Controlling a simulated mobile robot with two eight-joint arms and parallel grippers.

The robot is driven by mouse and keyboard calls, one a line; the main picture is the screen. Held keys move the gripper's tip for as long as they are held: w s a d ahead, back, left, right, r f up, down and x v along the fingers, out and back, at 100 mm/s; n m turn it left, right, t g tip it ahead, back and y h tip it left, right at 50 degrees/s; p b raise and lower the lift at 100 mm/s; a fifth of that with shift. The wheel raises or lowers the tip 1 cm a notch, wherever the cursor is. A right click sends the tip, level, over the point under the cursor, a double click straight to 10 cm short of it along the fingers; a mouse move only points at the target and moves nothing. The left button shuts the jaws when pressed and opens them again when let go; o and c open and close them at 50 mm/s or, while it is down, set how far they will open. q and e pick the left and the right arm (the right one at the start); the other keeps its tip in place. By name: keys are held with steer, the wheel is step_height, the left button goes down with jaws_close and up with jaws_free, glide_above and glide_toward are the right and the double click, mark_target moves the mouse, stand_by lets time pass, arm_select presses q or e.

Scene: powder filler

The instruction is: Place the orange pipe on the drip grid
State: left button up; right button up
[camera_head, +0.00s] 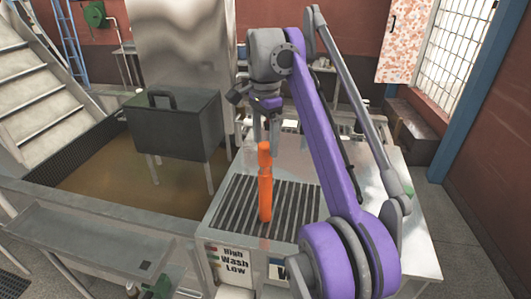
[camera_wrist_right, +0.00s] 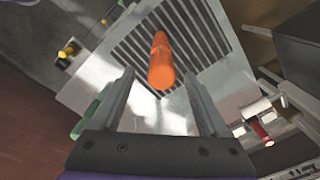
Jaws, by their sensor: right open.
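The orange pipe (camera_head: 265,185) stands upright on the drip grid (camera_head: 232,207) in the head view, near the middle of its dark slats. In the right wrist view the pipe (camera_wrist_right: 161,62) shows beyond the fingertips, over the slats of the drip grid (camera_wrist_right: 208,42). My right gripper (camera_head: 272,128) is above and just behind the pipe in the head view. In the wrist view its two fingers (camera_wrist_right: 158,88) are apart with nothing gripped between them. My left gripper is not in view.
The grid is set in a metal counter (camera_head: 405,235) with a "High Wash Low" label on its front. A dark lidded box (camera_head: 175,128) on legs stands in a brown-floored basin to the left. A metal side table (camera_head: 90,240) is at the front left.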

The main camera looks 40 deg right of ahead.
step_height(320, 180, up, 4)
steer(key=shift+w+r+p, duration=0.1)
steer(key=shift+p, duration=0.35)
steer(key=shift+a, duration=0.15)
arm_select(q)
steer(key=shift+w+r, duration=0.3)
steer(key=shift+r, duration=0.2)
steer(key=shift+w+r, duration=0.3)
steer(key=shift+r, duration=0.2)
arm_select(e)
steer(key=s+a+f+n+t, duration=0.2)
steer(key=s+a+f+n, duration=0.3)
steer(key=f, duration=0.5)
steer(key=s+a+f+n+t, duration=0.2)
steer(key=s+a+f+n, duration=0.3)
steer(key=f, duration=0.5)
steer(key=s+a+f+n+t, duration=0.2)
steer(key=s+a+f+n, duration=0.3)
steer(key=a+f+n, duration=0.4)
steer(key=shift+a+f, duration=0.5)
steer(key=shift+f, duration=0.2)
